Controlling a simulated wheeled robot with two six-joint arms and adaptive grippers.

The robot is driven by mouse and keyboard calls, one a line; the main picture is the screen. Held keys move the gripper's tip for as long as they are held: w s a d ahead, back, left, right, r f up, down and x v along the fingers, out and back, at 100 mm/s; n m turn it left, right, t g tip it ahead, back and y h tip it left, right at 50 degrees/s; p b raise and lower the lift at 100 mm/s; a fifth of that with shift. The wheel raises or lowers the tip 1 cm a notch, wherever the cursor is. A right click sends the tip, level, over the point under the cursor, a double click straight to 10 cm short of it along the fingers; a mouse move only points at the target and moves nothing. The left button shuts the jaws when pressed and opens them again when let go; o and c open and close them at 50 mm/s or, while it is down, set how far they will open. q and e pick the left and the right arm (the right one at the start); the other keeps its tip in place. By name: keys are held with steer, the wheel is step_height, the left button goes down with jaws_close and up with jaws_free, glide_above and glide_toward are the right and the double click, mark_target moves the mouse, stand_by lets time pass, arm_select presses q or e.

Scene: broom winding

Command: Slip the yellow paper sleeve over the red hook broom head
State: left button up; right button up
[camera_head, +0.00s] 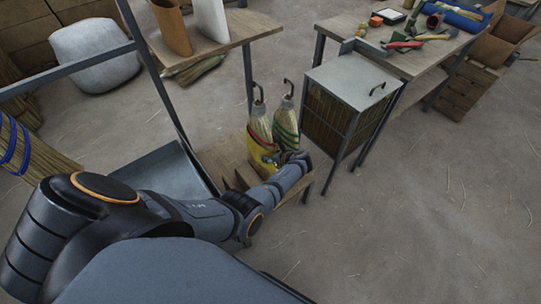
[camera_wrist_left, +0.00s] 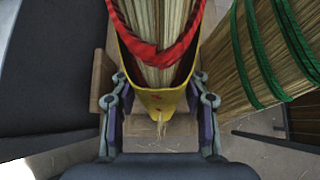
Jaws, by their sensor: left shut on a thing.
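The red hook broom head (camera_head: 260,124) hangs upright, hook up, over a low wooden surface. In the left wrist view its straw (camera_wrist_left: 160,20) and red binding (camera_wrist_left: 155,52) show. The yellow paper sleeve (camera_head: 256,153) is around its lower part; the sleeve (camera_wrist_left: 162,100) also shows in the left wrist view, its rim near the red binding. A few straw tips stick out below it. My left gripper (camera_head: 274,159) is shut on the sleeve, one finger on each side (camera_wrist_left: 160,95). The sleeve's far side is hidden. My right gripper is not in view.
A broom head with green binding (camera_head: 286,124) hangs close to the right; its straw (camera_wrist_left: 262,55) nearly touches the sleeve area. A grey-topped cabinet (camera_head: 345,78) stands right of it. A cluttered workbench (camera_head: 425,62) is at the upper right. The floor in front is free.

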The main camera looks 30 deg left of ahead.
mark_target(269, 140)
arm_select(q)
steer(key=o, duration=0.9)
step_height(269, 140, up, 10)
steer(key=shift+r, duration=0.1)
stand_by(0.4)
